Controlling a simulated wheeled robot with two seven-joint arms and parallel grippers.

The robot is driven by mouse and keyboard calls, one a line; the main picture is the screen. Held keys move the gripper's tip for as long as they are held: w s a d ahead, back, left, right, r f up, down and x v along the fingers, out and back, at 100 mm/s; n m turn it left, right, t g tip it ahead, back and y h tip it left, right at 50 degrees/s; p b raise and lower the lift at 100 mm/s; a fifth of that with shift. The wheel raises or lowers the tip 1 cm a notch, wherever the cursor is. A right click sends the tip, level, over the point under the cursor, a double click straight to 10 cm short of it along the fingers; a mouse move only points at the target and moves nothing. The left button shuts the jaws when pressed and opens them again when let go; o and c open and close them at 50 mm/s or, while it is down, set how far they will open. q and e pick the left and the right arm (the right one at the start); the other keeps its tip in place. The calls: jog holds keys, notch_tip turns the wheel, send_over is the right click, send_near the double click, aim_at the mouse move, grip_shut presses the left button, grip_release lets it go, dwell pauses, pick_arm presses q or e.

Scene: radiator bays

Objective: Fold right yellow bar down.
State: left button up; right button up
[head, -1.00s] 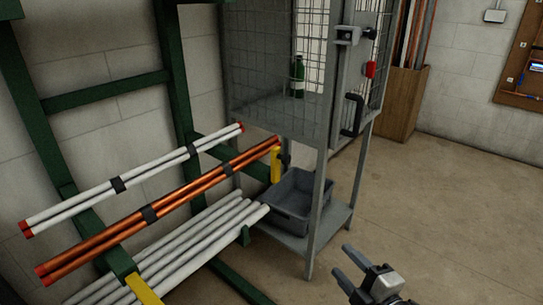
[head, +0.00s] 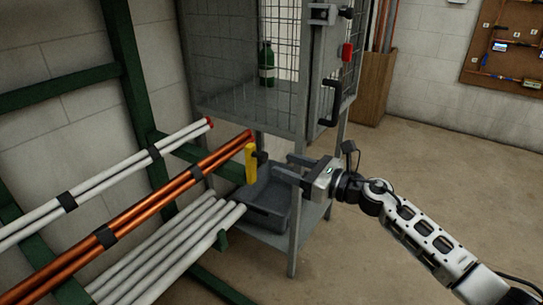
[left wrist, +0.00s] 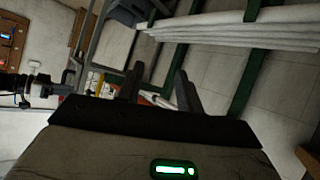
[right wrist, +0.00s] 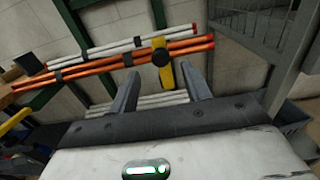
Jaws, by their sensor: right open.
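The right yellow bar (head: 250,163) stands upright at the right end of the copper pipes, with a dark knob beside it. It also shows in the right wrist view (right wrist: 165,76), ahead of and between my fingers, with the round black knob over its upper part. My right gripper (head: 284,166) is open and empty, a little to the right of the bar and apart from it. My left gripper (left wrist: 157,82) shows only in its own wrist view, with its fingers apart and nothing between them.
Copper pipes (head: 150,210) and white pipes (head: 110,180) lie on the green rack. Grey pipes (head: 170,248) lie below. A grey bin (head: 262,205) sits under the wire cage (head: 250,60); a cage leg (head: 294,235) stands near my right gripper. Floor at right is clear.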

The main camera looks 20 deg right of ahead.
aim_at(266, 158)
jog(key=shift+x, duration=2.65)
